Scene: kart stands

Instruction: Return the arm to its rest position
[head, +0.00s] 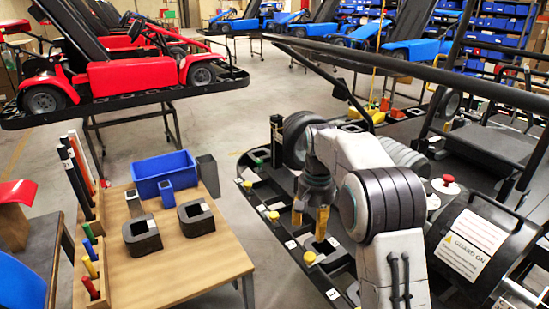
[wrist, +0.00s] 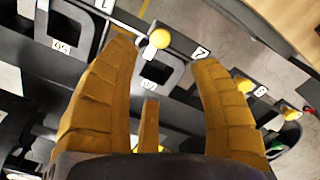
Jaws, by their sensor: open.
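My arm (head: 382,200), pale with dark joint bands, is bent over the right half of the head view, its wrist pointing down. My gripper (head: 309,219) hangs over the black kart frame (head: 277,235). In the wrist view the gripper's (wrist: 166,55) ochre fingers are spread apart, with nothing between the tips. Below the tips are a yellow knob (wrist: 159,38) and a dark ring-shaped part with a number label. I cannot tell the exact height of the tips above them.
A wooden table (head: 180,280) at the left holds a blue bin (head: 163,172), dark blocks (head: 196,217) and coloured-handled tools. A red kart (head: 120,72) stands behind it. A dark guard cover (head: 480,245) and black bars (head: 440,72) are close to my arm. Bare floor lies beyond the table.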

